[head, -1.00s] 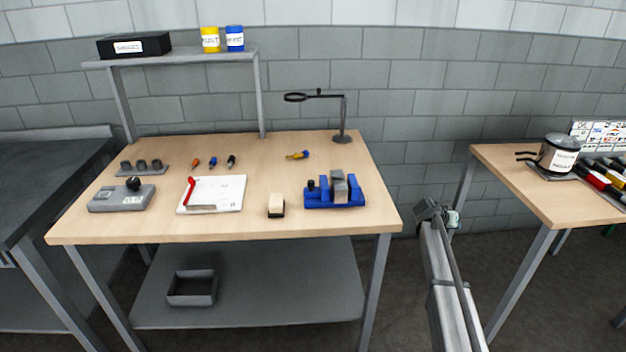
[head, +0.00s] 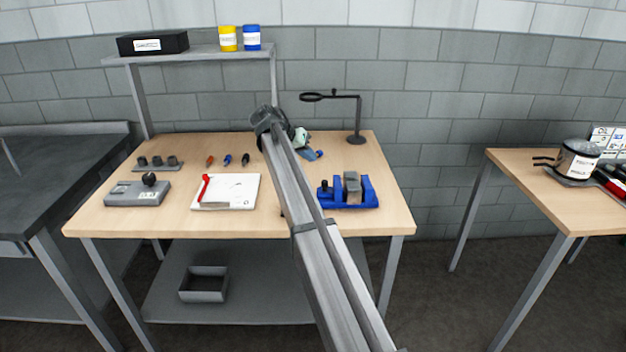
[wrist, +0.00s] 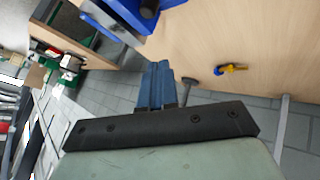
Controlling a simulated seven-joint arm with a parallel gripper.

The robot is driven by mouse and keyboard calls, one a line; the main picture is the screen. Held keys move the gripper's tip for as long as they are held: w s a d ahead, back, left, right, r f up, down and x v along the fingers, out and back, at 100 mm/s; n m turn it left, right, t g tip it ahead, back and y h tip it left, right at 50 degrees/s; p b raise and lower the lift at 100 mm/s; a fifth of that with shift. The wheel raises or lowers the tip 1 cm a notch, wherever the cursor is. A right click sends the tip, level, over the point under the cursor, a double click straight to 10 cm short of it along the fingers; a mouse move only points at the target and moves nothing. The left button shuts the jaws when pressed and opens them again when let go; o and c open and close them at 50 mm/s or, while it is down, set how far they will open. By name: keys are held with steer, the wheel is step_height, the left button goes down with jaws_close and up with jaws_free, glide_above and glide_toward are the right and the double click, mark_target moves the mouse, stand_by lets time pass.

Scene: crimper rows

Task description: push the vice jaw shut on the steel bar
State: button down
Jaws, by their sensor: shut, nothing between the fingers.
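The blue vice (head: 347,200) stands on the right part of the wooden bench. A grey steel bar (head: 352,187) stands upright in it, between its blue jaws. I cannot tell whether a gap is left beside the bar. Part of the vice (wrist: 128,14) shows at the top edge of the wrist view, cut off, with a dark round knob. My gripper (head: 317,154) is behind and left of the vice, above the bench and apart from it. In the wrist view its blue fingers (wrist: 159,68) are together, with nothing between them.
A yellow-and-blue tool (wrist: 230,69) lies on the bench near my fingers. A magnifier stand (head: 356,125) rises behind the vice. My arm crosses the bench's middle. A white board (head: 227,192) with a red-handled tool and a grey fixture (head: 135,195) lie left.

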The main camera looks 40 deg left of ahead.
steer(key=s+a+n+g, duration=0.1)
steer(key=s+a, duration=0.2)
steer(key=s, duration=0.5)
glide_toward(330, 188)
steer(key=a+f, duration=0.1)
steer(key=a, duration=0.1)
steer(key=s+a+f, duration=0.1)
steer(key=a+f, duration=0.1)
steer(key=shift+a+f, duration=0.2)
steer(key=shift+a, duration=0.1)
steer(key=shift+w+d+r, duration=0.1)
steer(key=shift+w+d, duration=0.15)
steer(key=shift+d, duration=0.25)
steer(key=shift+w+d, duration=0.3)
steer(key=shift+d, duration=0.2)
steer(key=shift+w+d, duration=0.5)
steer(key=shift+d, duration=0.05)
